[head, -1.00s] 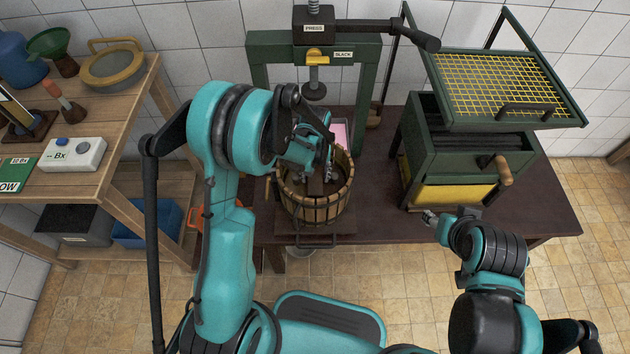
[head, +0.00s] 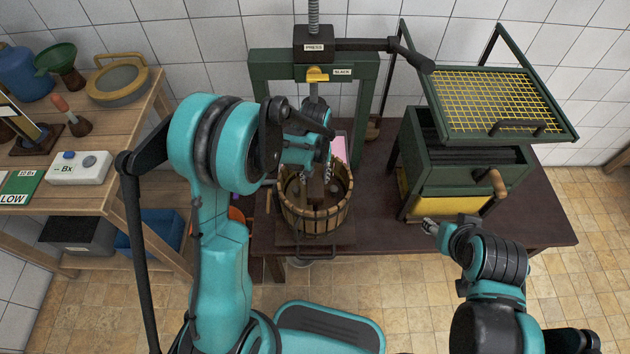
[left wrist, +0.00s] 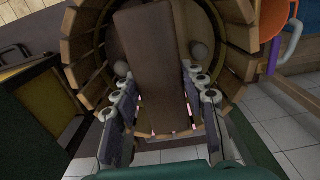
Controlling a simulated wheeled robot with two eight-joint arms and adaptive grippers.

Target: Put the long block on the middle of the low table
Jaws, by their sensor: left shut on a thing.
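The long block (left wrist: 150,60) is dark brown and shows in the left wrist view, lying lengthwise between the finger pads. My left gripper (head: 322,165) is shut on it, and its fingers also show in the left wrist view (left wrist: 160,82). The gripper is over the slatted wooden press basket (head: 317,222), with the basket's slats around the block in the wrist view. In the head view the block is hard to make out behind the fingers. The low dark table (head: 385,235) carries the press. My right gripper (head: 430,226) is near the table's front edge, its fingers too small to read.
The green press frame (head: 258,110) rises behind the basket. A green mill with a yellow grid (head: 495,100) stands on the right of the table. A wooden workbench (head: 120,190) with several tools is at left. The table strip between basket and mill looks clear.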

